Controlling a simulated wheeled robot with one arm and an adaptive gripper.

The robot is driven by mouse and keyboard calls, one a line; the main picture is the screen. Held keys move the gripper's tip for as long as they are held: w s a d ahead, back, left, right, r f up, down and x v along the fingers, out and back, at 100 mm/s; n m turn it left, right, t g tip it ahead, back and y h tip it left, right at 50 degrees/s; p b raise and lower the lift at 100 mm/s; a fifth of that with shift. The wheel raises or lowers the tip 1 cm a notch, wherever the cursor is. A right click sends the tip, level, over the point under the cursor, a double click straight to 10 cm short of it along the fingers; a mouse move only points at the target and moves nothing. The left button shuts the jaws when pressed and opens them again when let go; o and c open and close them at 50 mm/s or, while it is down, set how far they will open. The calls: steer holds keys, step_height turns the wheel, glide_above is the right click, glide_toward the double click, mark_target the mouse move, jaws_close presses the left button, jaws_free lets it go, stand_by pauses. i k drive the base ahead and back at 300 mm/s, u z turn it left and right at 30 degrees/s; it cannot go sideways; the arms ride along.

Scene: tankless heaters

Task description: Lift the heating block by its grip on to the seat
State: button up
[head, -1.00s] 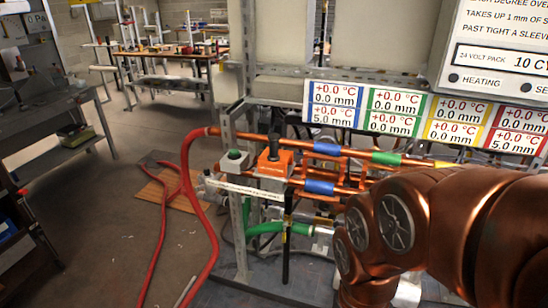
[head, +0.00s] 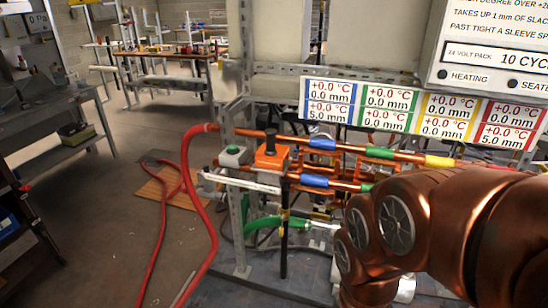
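The heating block (head: 272,158) is an orange block with a dark upright grip (head: 270,141) on top. It is at the left end of the copper pipes in the head view, beside a grey box with a green button (head: 233,155). I cannot make out which part is the seat. My copper-coloured arm fills the lower right of the view, to the right of the block. My gripper's fingers do not show, so I cannot see whether they are open or how near they are to the block.
Copper pipes (head: 350,147) with coloured bands run right, behind my arm. A display strip (head: 415,108) hangs above them. A red hose (head: 190,165) loops over the floor at left.

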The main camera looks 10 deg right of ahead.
mark_target(271, 155)
steer(key=u, duration=0.1)
steer(key=k, duration=0.3)
steer(key=z, duration=0.65)
steer(key=i, duration=0.7)
steer(key=u, duration=1.55)
